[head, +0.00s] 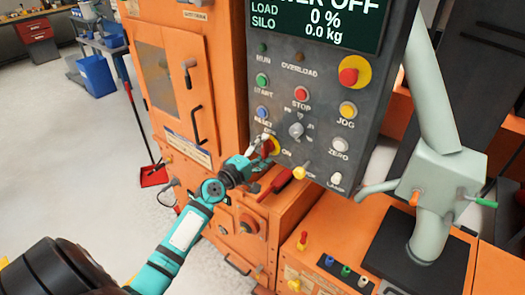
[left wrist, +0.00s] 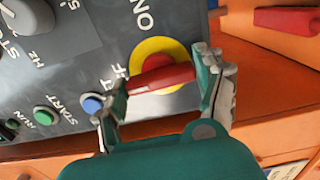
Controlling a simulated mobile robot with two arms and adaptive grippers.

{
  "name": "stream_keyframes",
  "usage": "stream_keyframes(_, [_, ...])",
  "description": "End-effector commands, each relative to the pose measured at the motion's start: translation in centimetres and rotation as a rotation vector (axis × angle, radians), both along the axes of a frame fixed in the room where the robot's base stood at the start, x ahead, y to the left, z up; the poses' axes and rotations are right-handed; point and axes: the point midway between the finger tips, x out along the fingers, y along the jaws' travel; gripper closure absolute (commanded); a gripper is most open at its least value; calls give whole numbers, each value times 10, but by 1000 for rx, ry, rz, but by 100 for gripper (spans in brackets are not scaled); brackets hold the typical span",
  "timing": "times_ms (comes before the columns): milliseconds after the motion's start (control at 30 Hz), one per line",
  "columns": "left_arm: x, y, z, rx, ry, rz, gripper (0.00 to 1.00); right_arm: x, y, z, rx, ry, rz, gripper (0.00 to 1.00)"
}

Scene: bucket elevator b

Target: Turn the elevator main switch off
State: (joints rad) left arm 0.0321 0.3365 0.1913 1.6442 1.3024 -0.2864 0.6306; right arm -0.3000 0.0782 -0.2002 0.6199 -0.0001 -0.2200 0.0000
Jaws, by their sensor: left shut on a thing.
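The main switch is a red handle on a yellow disc (head: 274,146), low on the grey control panel (head: 325,55), between the labels OFF and ON. My left gripper (head: 260,150) reaches it from the lower left and partly hides it. In the left wrist view the red handle (left wrist: 165,78) lies between the two fingers of my left gripper (left wrist: 163,82), which is shut on it. Its left end is near the partly hidden OFF label; ON is above the disc. The panel display (head: 315,18) ends in "ER OFF" and reads load 0 %, silo 0.0 kg. My right gripper is not in view.
A red mushroom button (head: 348,76), a grey selector knob (head: 296,130) and several push buttons sit on the panel. A red-handled thing (head: 276,184) sticks out below it. Orange cabinets surround the panel. A pale green post (head: 440,165) stands at right. Open floor is at left.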

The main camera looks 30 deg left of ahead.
Motion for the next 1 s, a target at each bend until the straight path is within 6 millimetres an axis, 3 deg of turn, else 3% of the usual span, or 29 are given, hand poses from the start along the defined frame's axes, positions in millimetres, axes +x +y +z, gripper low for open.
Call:
stream_keyframes(67, [0,1,0,-5,0,1,62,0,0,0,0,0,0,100])
stream_keyframes(100, [0,1,0,-5,0,1,27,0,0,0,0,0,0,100])
stream_keyframes(267, [0,0,0,-4,0,1,6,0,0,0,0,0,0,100])
stream_keyframes(667, [-8,1,-1,-1,1,0,6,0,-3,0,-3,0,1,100])
stream_keyframes(1000, [-76,6,-2,0,5,0,6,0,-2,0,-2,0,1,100])
